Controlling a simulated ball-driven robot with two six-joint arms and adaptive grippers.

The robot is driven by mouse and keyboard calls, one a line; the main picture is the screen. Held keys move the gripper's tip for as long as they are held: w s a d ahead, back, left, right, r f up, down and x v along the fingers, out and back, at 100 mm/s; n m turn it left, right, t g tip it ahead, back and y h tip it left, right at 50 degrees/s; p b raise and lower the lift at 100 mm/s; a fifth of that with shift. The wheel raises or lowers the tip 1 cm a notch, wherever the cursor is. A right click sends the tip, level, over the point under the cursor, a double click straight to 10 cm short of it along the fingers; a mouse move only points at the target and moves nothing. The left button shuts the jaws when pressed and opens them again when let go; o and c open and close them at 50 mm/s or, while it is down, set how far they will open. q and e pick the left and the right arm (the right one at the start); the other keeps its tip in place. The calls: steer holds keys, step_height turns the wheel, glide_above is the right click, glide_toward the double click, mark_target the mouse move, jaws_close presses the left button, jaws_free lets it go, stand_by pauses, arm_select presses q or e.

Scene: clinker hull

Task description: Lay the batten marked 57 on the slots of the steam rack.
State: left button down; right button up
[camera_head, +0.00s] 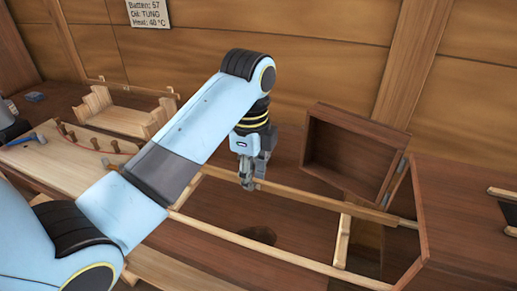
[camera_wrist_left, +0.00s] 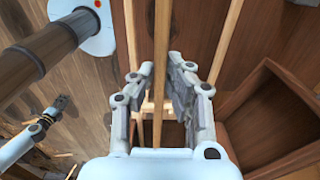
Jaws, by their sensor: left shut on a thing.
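My left gripper (camera_head: 247,184) points down near the middle of the head view. In the left wrist view its jaws (camera_wrist_left: 160,95) are shut on a long, narrow pale batten (camera_wrist_left: 162,40), which runs away from me between the fingers. No mark on it can be read. In the head view a pale strip (camera_head: 300,194) runs rightward from the gripper. A pale wooden rack (camera_head: 128,119) with notched uprights stands at the back left, apart from the gripper; I cannot tell if it is the steam rack. What looks like my right gripper (camera_wrist_left: 62,104) is small in the left wrist view.
A wall sign (camera_head: 151,12) reads Batten 57, oil TUNG, heat 40 °C. An open brown box (camera_head: 352,156) stands right of the gripper. A pale bench with several pegs (camera_head: 91,142) lies at left. Another pale rail (camera_head: 260,245) crosses the front.

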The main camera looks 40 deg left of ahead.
arm_select(q)
steer(key=shift+s+f, duration=0.2)
steer(key=shift+f, duration=0.3)
step_height(320, 180, down, 10)
steer(key=b, duration=0.1)
steer(key=shift+f, duration=0.25)
steer(key=shift+a, duration=0.1)
steer(key=c, duration=1.3)
jaws_free()
steer(key=shift+o, duration=0.2)
step_height(320, 180, up, 12)
